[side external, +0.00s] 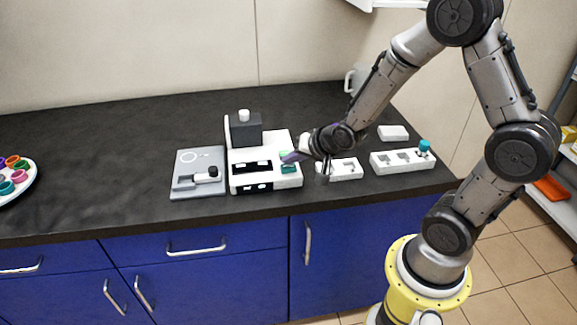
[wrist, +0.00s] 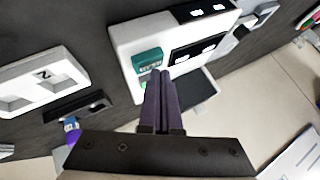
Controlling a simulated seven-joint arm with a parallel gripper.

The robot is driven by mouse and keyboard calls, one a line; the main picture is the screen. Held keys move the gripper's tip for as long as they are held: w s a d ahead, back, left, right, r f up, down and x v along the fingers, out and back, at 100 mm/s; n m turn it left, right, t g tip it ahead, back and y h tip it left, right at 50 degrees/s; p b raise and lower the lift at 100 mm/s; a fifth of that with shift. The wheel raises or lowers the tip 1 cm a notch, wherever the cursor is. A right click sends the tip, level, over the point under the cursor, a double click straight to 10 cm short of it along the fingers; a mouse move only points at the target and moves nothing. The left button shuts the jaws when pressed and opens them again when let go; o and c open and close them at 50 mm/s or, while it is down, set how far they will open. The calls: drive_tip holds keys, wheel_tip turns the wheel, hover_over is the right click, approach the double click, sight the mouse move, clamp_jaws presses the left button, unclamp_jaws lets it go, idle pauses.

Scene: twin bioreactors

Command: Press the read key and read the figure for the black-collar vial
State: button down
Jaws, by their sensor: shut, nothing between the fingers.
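The white reader (side external: 237,183) stands on the dark bench, with a teal key (side external: 289,169) on its right part. The key also shows in the wrist view (wrist: 147,59). My gripper (side external: 288,157) is shut and empty; its purple fingertips (wrist: 158,74) are at the key, overlapping its edge in the wrist view. I cannot tell whether they touch it. Two dark displays (wrist: 197,50) on the reader carry lit marks too small to read. A vial with a black part (side external: 205,174) lies on the grey plate (side external: 184,190); its collar is not clear.
A dark grey block (side external: 246,131) with a white knob (side external: 244,114) rises at the reader's back. To the right are a white holder (side external: 347,169) and a longer white rack (side external: 400,166) with a teal-capped vial (side external: 423,147). A plate of coloured rings (side external: 34,180) is far left.

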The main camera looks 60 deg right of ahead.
sight(291, 169)
drive_tip(key=shift+f, duration=0.45)
idle(0.7)
drive_tip(key=shift+r, duration=0.85)
drive_tip(key=shift+r, duration=2.55)
